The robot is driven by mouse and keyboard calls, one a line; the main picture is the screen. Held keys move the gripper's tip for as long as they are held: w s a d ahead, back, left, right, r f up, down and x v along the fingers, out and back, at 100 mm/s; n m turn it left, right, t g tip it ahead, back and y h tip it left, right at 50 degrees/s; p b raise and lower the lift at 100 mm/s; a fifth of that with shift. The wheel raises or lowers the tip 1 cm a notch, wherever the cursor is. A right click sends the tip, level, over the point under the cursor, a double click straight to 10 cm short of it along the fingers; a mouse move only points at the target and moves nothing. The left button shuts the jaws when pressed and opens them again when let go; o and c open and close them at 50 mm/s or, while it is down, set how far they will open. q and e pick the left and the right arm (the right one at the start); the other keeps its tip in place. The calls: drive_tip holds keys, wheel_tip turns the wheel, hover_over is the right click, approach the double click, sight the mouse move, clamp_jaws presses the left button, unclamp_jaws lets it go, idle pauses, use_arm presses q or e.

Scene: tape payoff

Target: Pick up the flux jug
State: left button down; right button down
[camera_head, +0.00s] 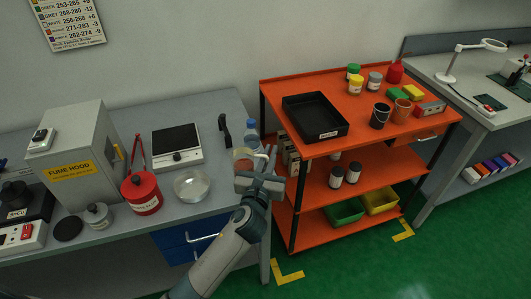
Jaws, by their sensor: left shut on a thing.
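My left gripper (264,160) is at the right end of the grey bench, its arm coming up from the bottom of the view. It is shut on what appears to be the flux jug (242,154), a pale vessel with an orange-brown tint. The gripper covers much of the jug, so its handle and base are hard to make out. I cannot tell whether the jug touches the bench. My right gripper is not in view.
A blue-capped bottle (252,133) stands just behind the jug. A silver dish (191,186), a red can (141,192) and a hotplate-like device (177,145) sit to the left. An orange trolley (285,83) with a black tray (315,117) stands right of the bench.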

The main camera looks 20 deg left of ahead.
use_arm(q)
drive_tip(key=s+d+r, duration=0.4)
drive_tip(key=s+d, duration=0.1)
drive_tip(key=shift+s+d+r+b, duration=0.15)
drive_tip(key=shift+d+r+b, duration=0.1)
drive_tip(key=shift+r+b, duration=0.05)
idle(0.4)
